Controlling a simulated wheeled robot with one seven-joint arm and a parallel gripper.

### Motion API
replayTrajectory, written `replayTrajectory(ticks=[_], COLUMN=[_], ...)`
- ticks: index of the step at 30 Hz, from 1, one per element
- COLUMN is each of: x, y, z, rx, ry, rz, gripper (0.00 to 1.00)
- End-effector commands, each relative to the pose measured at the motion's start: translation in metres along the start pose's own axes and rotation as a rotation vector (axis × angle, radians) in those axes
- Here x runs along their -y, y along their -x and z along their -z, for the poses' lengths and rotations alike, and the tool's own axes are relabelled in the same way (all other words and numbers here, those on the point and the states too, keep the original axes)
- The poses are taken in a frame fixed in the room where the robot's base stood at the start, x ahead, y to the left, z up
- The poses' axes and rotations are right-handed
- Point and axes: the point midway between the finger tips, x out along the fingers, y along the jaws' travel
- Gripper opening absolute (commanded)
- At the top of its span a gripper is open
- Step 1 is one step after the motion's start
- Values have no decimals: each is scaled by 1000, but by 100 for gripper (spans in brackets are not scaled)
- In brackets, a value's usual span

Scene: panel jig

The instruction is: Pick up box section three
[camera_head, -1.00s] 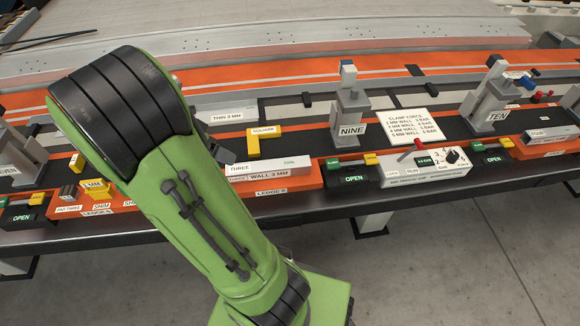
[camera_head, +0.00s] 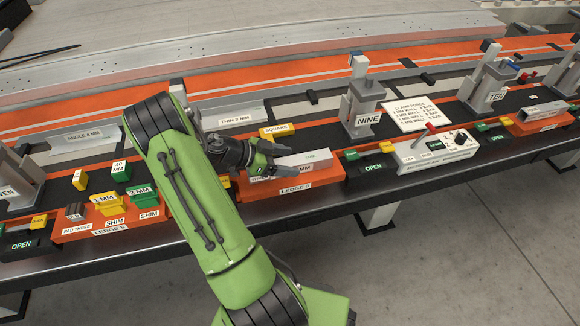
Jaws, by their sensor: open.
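Box section three (camera_head: 312,157) is a light grey bar lying on the orange ledge 6 (camera_head: 318,185), beside the yellow square. My gripper (camera_head: 286,161) is open at the left part of the bar, one dark finger towards the back and one towards the front. I cannot tell whether the fingers touch the bar.
The yellow square (camera_head: 277,130) stands close behind the bar. Clamp post nine (camera_head: 366,105) and the white clamp control box (camera_head: 436,150) stand to the right. Ledge 5 (camera_head: 75,229), with coloured shims, is at left. The bench's front edge runs below.

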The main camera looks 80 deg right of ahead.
Motion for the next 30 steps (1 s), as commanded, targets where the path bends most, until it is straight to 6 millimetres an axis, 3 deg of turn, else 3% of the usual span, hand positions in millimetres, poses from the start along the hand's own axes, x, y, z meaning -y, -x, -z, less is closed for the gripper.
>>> replayTrajectory(ticks=[3,16,23,30], x=[0,0,0,1], y=[1,1,3,30], z=[0,1,4,53], rx=[0,-1,-1,1], ry=[1,0,-1,-5], rz=[0,0,1,3], gripper=[69,5,5,5])
